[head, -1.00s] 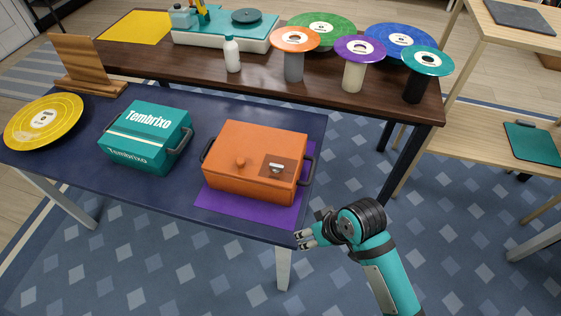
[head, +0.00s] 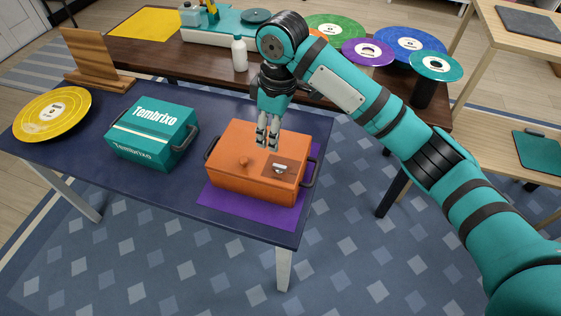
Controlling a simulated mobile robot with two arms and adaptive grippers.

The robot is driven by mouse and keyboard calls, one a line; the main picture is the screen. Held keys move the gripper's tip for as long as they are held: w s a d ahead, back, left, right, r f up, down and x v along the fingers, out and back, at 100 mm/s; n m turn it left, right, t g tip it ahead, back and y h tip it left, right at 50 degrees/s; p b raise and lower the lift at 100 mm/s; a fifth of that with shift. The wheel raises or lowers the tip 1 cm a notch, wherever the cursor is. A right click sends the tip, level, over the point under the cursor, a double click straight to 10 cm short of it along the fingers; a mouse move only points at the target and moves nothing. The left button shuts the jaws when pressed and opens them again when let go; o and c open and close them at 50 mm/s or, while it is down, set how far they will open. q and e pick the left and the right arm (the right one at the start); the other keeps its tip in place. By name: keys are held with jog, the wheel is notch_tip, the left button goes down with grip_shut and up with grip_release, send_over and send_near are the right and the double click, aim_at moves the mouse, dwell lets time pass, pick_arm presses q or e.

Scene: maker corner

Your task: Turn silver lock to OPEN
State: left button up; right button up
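A narrow gap shows between the fingers and nothing is held. My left gripper is not in view.
The orange box has dark side handles and rests on a purple mat (head: 226,203) on the blue table (head: 120,189). A teal box (head: 150,135) stands to its left, with a yellow disc (head: 30,118) beyond. A white bottle (head: 239,54) stands on the dark table behind.

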notch_tip(320, 180, up, 4)
jog(key=r+h, duration=0.1)
send_over(280, 166)
notch_tip(280, 166, down, 18)
jog(key=shift+r+p, duration=0.1)
jog(key=shift+p, duration=0.2)
jog(key=shift+c, duration=0.4)
grip_shut()
